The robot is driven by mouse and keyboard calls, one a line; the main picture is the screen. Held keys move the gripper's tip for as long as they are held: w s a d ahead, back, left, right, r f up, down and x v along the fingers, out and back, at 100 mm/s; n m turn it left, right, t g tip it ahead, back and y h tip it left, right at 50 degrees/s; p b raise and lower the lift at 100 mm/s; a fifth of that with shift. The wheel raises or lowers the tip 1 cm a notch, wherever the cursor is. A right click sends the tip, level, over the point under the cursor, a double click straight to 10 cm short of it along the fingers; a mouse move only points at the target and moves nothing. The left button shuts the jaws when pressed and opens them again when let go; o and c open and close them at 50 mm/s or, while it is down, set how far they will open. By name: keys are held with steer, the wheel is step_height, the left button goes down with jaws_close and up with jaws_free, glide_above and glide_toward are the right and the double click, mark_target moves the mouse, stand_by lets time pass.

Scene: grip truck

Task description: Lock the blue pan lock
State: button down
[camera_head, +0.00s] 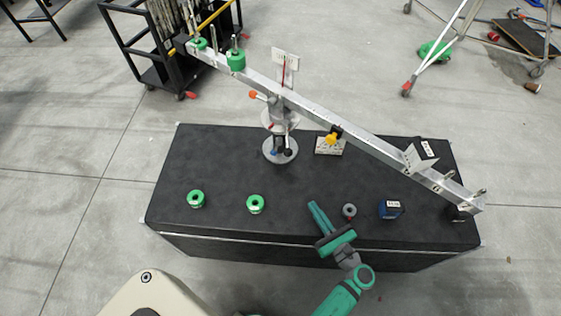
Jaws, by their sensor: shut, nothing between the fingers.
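A long silver balance beam (330,120) slants down to the right on a stand above the black table. A small blue part (274,152), possibly the blue pan lock, shows low on the stand just above its round grey base (291,154); its lock position is too small to tell. My teal gripper (314,206) is shut and empty over the front of the table, right of centre. It is apart from the stand, in front of it and to its right.
Green ring weights (196,199) (256,204), a grey ring (349,211) and a dark blue box (390,209) sit along the table's front (220,225). An orange knob (252,95) and a yellow knob (331,139) show near the beam. The table's left part is mostly clear.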

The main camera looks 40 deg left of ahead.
steer(key=shift+w+f+n+g, duration=0.1)
steer(key=shift+f+n+g, duration=0.2)
steer(key=shift+n, duration=0.1)
steer(key=shift+w+a, duration=0.1)
steer(key=shift+a, duration=0.2)
steer(key=x, duration=2.3)
